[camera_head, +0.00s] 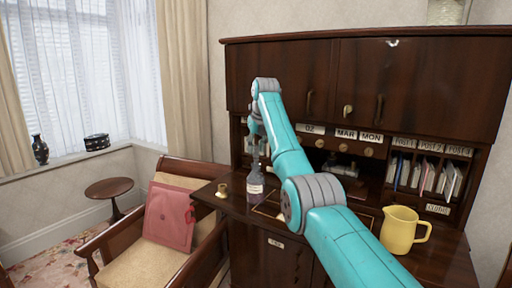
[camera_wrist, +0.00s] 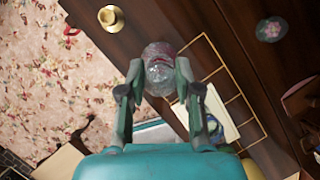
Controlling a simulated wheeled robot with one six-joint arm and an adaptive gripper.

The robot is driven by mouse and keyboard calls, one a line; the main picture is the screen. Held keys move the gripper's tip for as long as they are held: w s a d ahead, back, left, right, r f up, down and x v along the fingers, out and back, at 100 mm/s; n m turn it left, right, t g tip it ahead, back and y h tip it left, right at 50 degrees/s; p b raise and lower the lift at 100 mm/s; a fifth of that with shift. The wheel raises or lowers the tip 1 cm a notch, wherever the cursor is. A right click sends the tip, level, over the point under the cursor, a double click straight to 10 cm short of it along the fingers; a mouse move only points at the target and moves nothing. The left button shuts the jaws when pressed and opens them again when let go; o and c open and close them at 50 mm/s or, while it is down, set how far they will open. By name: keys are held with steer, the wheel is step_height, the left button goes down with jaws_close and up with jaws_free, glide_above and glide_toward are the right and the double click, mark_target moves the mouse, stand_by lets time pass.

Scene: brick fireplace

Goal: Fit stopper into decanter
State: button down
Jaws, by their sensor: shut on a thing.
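The decanter (camera_head: 256,186) stands upright on the desk's writing surface. It is glass with purplish contents and a pale label. My gripper (camera_head: 259,152) points down directly above its neck. In the wrist view my gripper (camera_wrist: 159,72) is shut on a clear glass piece, the stopper (camera_wrist: 160,74). Pinkish glass of the decanter (camera_wrist: 159,49) shows just beyond it, largely covered. In the head view the stopper is too small and hidden by the fingers to make out. I cannot tell whether the stopper touches the decanter's mouth.
A small brass piece (camera_head: 222,190) stands left of the decanter near the desk (camera_head: 240,207) edge. A yellow jug (camera_head: 401,230) stands at the right. Pigeonholes with letters (camera_head: 424,174) line the back. A chair with a red cushion (camera_head: 169,216) is at the left.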

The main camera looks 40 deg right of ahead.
mark_target(257, 152)
steer(key=shift+f, duration=1.75)
steer(key=c, duration=0.7)
jaws_free()
steer(key=shift+r, duration=0.15)
steer(key=v, duration=1.1)
steer(key=shift+s+r, duration=0.15)
steer(key=shift+r, duration=0.2)
